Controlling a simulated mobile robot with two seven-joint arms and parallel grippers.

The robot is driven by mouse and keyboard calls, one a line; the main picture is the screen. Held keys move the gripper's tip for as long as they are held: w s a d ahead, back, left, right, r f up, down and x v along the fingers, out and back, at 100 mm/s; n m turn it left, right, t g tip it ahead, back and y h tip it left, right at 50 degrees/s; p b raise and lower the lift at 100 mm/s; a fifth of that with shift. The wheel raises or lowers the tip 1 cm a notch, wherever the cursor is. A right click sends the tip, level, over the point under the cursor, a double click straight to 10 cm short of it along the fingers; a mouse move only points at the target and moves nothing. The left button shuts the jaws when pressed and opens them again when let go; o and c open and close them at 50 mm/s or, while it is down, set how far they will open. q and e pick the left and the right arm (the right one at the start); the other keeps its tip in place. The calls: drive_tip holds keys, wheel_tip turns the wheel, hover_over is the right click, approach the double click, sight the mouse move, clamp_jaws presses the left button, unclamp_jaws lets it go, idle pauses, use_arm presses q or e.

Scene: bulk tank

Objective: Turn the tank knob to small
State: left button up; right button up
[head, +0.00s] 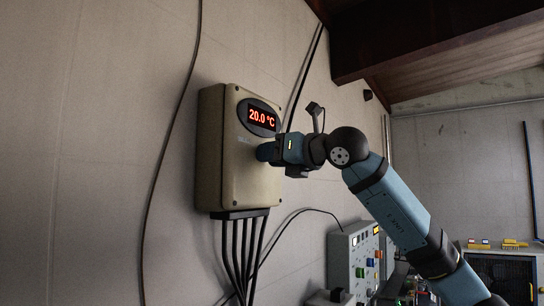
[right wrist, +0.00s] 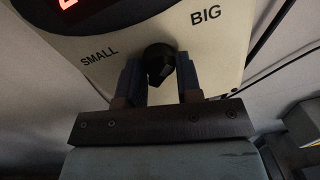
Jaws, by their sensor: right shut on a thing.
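The tank control box (head: 225,150) is a beige case on the wall, with a lit red display (head: 262,118) reading 20.0 °C. In the right wrist view the black knob (right wrist: 159,62) sits on the panel below and between the printed words SMALL (right wrist: 99,58) and BIG (right wrist: 205,16). My right gripper (right wrist: 160,80) is shut on the knob, with one blue finger on each side. In the head view my right gripper (head: 268,152) reaches the front of the box and hides the knob. My left gripper is not in view.
Several black cables (head: 240,250) hang from the underside of the box. A grey panel (head: 352,262) with coloured buttons stands below and to the right. A dark wooden beam (head: 430,45) runs overhead. The wall left of the box is clear apart from a cable.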

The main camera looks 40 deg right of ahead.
drive_tip(key=n, duration=0.6)
drive_tip(key=n+y+p, duration=0.1)
drive_tip(key=n, duration=1.3)
drive_tip(key=shift+w+d+y, duration=0.15)
drive_tip(key=shift+d+y, duration=0.1)
drive_tip(key=shift+y, duration=0.05)
drive_tip(key=shift+n, duration=0.4)
drive_tip(key=o, duration=0.9)
drive_tip(key=shift+o, duration=0.2)
